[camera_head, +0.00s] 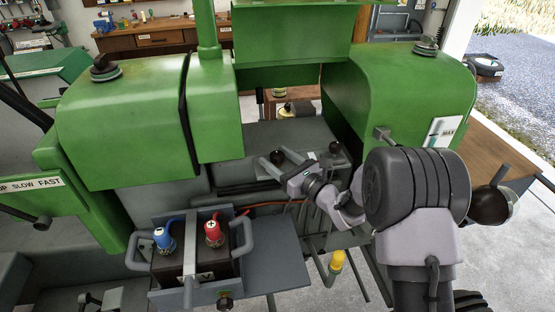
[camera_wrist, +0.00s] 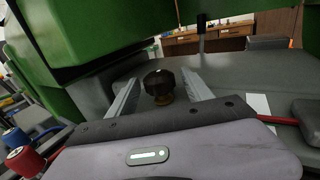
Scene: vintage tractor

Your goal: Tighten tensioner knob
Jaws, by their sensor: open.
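A black faceted knob (camera_wrist: 158,82) with a brass-coloured base stands on the grey engine surface, between the two fingers of my gripper (camera_wrist: 159,76) in the wrist view. The fingers are open, with a visible gap on each side of the knob. In the head view my gripper (camera_head: 273,156) reaches left over the grey engine block, and the dark knob (camera_head: 277,157) shows near its fingertips. I cannot tell how far the knob is screwed in.
Green hood panels (camera_head: 400,90) stand close around the engine bay. A battery (camera_head: 190,262) with blue and red terminals sits in front at the lower left. A wooden workbench (camera_head: 150,40) is at the back.

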